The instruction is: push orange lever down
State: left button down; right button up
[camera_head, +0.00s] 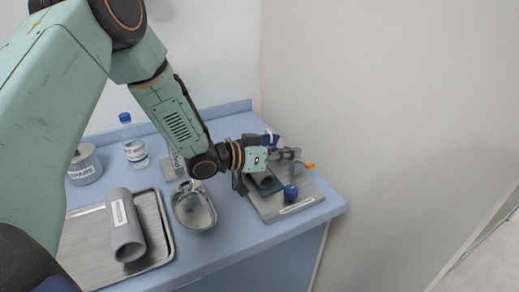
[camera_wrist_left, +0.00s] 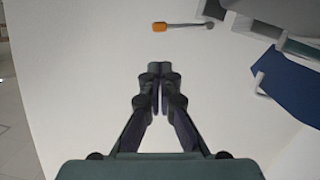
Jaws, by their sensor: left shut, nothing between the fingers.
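The orange lever (camera_head: 308,165) sticks out to the right from the device (camera_head: 268,206) on the counter's right end, in the head view. In the left wrist view the orange lever tip (camera_wrist_left: 160,27) sits at the end of a thin grey rod, beyond my fingertips and apart from them. My left gripper (camera_head: 296,154) is shut and empty, close to the lever in the head view. In the left wrist view its fingertips (camera_wrist_left: 160,65) are together. My left gripper and wrist hide part of the device. My right gripper is not in view.
A blue knob (camera_head: 290,192) stands on the device. A metal kidney dish (camera_head: 194,210), a tray (camera_head: 85,262) with a grey cylinder (camera_head: 124,226), a bottle (camera_head: 133,142) and a grey canister (camera_head: 85,166) are on the blue counter. A plain wall is at the right.

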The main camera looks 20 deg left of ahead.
pick_arm(q)
jog(key=p+v, duration=0.2)
jog(key=v, duration=0.6)
jog(key=shift+s, duration=0.3)
jog(key=shift+a, duration=0.1)
jog(key=shift+a, duration=0.1)
